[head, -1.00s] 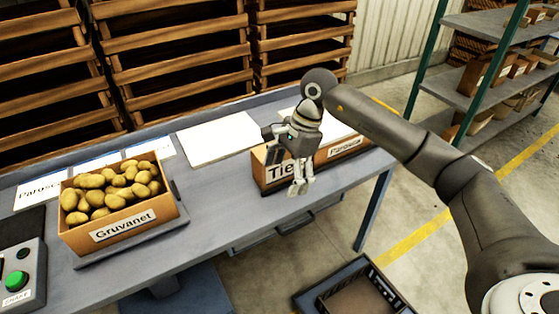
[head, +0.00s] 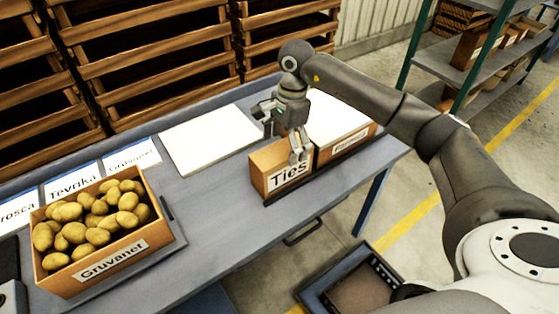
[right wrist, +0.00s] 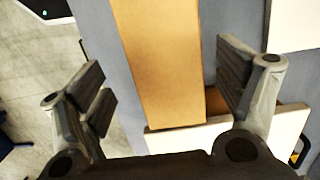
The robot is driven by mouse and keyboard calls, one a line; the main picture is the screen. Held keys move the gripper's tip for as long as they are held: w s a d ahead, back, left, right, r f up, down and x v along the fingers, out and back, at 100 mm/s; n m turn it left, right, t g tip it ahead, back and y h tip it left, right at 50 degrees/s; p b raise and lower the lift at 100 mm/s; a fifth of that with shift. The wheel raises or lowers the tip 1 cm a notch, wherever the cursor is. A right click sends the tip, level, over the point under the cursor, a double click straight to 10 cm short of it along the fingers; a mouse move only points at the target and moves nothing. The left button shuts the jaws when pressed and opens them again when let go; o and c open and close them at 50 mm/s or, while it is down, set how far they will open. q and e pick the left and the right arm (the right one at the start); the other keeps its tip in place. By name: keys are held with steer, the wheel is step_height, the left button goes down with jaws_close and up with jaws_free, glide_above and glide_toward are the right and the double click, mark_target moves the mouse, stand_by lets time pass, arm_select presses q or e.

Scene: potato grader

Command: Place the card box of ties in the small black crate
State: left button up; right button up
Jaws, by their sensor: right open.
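The card box of ties (head: 262,172) is a brown box with a white "Ties" label, standing on the grey bench. My right gripper (head: 298,152) is at its top right part, pointing down. In the right wrist view the gripper (right wrist: 165,90) is open, with a brown card surface (right wrist: 165,60), seemingly the box, between its fingers. I cannot tell whether a finger touches it. A small black crate (head: 338,268) with a brown inside is low in front of the bench, partly cut off by my arm. My left gripper is not in view.
A "Parosca"-like labelled card box (head: 350,146) stands right beside the ties box. A box of potatoes labelled Gruvanet (head: 85,262) is at the left. A white board (head: 205,140) lies behind. Bench space between the two card boxes is clear. Shelves stand at the back right.

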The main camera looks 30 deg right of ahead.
steer(key=shift+s+a+f, duration=0.1)
steer(key=shift+s+f, duration=0.1)
steer(key=shift+f, duration=0.7)
steer(key=shift+w+a+f, duration=0.1)
steer(key=shift+w+f, duration=0.1)
steer(key=shift+f, duration=0.15)
steer(key=f+p, duration=0.1)
steer(key=f, duration=0.1)
steer(key=f+p, duration=0.1)
steer(key=f, duration=0.1)
steer(key=shift+w+a+f, duration=0.15)
steer(key=shift+w+a, duration=0.05)
steer(key=shift+f, duration=0.4)
steer(key=shift+c, duration=0.4)
steer(key=c, duration=1)
steer(key=shift+r, duration=0.1)
steer(key=shift+c, duration=0.2)
